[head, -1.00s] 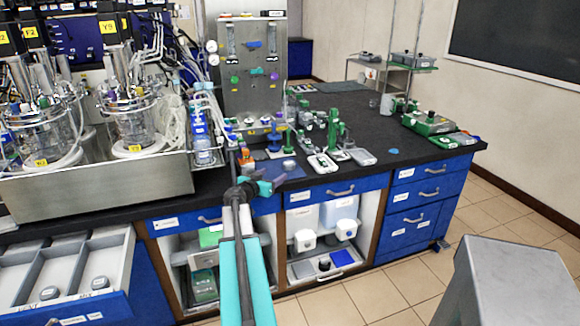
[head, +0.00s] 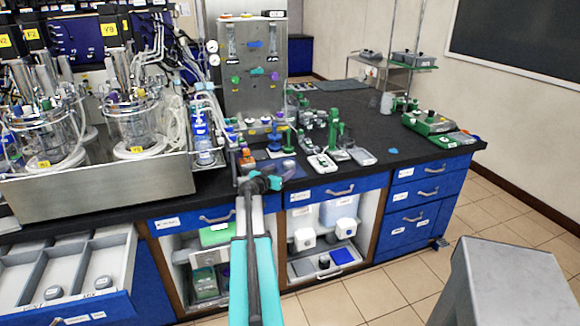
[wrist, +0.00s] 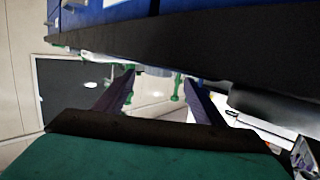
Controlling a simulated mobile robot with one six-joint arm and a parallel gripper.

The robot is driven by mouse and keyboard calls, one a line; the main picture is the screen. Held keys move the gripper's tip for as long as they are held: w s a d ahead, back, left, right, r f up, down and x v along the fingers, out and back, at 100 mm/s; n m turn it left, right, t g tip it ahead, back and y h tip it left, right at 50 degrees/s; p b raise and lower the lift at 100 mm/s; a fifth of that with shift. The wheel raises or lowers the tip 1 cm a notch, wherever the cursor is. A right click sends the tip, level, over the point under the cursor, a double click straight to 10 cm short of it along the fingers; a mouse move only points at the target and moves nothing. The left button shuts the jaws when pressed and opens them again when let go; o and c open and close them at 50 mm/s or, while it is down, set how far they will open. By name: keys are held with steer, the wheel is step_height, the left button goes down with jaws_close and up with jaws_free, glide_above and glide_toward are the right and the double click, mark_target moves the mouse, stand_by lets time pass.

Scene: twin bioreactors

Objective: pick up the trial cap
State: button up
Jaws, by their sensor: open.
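My gripper (head: 282,176) is in front of the bench's near edge, by the small blue mat, in the head view. Its two purple fingers stand apart in the wrist view (wrist: 160,78), with nothing held between them. I cannot identify the trial cap for certain. Two small grey round pieces, a left one (head: 54,292) and a right one (head: 103,282), lie in the open drawer at lower left. The mat (head: 297,172) is partly hidden behind my gripper, and anything small on it is hard to make out.
The black bench top (head: 395,150) carries a steel-trayed pair of glass vessels (head: 135,120) at left, a steel panel (head: 253,85) and green stands (head: 335,130). A green device (head: 428,124) stands at right. The open drawer (head: 75,265) juts out at lower left.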

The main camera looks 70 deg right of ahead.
mark_target(287, 167)
steer(key=shift+r+p+x, duration=0.1)
steer(key=shift+p+x, duration=0.35)
steer(key=shift+x, duration=0.2)
steer(key=shift+r+p+x, duration=0.15)
steer(key=shift+p+x, duration=0.3)
steer(key=shift+x, duration=0.2)
steer(key=shift+f+p+x, duration=0.2)
steer(key=shift+p+x, duration=0.25)
steer(key=shift+x, duration=0.9)
steer(key=shift+s+a, duration=0.1)
steer(key=shift+c, duration=0.4)
steer(key=c, duration=1.1)
